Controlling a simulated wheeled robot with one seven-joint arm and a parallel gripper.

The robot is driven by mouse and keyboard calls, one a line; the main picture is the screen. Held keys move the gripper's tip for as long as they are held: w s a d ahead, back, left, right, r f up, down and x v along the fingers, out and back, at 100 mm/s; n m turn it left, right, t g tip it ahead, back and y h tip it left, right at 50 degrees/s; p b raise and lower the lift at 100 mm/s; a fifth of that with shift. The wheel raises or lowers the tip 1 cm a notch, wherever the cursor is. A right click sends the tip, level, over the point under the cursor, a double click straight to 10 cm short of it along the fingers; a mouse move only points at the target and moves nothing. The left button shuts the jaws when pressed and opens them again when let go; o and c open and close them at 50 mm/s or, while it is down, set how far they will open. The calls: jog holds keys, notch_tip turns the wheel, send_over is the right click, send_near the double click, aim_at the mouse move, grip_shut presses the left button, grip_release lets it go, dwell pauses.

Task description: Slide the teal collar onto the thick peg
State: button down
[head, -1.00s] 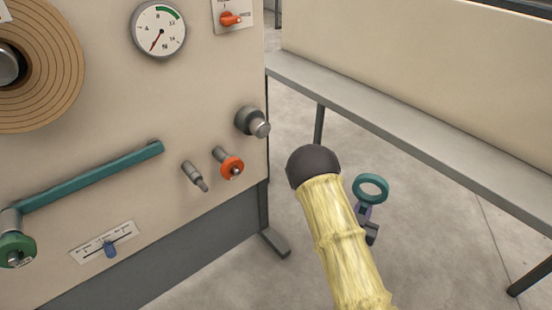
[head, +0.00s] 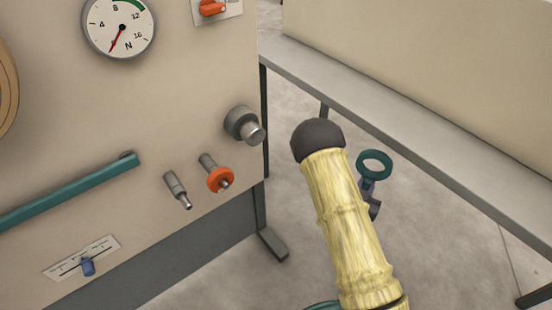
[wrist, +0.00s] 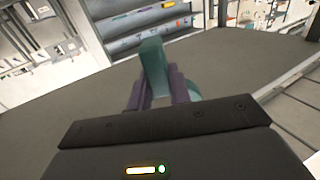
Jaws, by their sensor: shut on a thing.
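The teal collar (head: 361,163) is an open ring, held up in the air to the right of the machine panel. My gripper (head: 367,186) is shut on its lower edge, mostly behind my yellow-sleeved arm. In the wrist view, the collar (wrist: 153,66) stands between the two purple fingers of my gripper (wrist: 158,88). The thick peg (head: 252,132) is a grey stub with a wide base near the panel's right edge. It is bare, and the collar is well to its right, apart from it.
Below the thick peg are a thin bare peg (head: 176,188) and a peg with an orange collar (head: 220,179). A teal bar (head: 70,193) and a dial gauge (head: 118,27) are on the panel. A grey bench (head: 400,140) runs along the right.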

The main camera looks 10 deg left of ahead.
jog(key=shift+w, duration=0.15)
jog(key=shift+s+d, duration=0.1)
jog(key=shift+s, duration=0.3)
jog(key=s+a+r+n+g+y, duration=0.2)
jog(key=a+n+y, duration=0.2)
jog(key=a, duration=0.5)
jog(key=s+a+r+n+g+y, duration=0.1)
jog(key=s+a+r+n+y, duration=0.1)
jog(key=a+n+y, duration=0.3)
jog(key=s+a+r+n+g+y+p, duration=0.1)
jog(key=a+r+n+y, duration=0.3)
jog(key=a+y, duration=0.6)
jog(key=s+a+g, duration=0.1)
jog(key=a, duration=0.2)
jog(key=shift+r+g, duration=0.25)
jog(key=shift+g, duration=0.05)
jog(key=shift+w+a, duration=0.1)
jog(key=shift+a, duration=0.1)
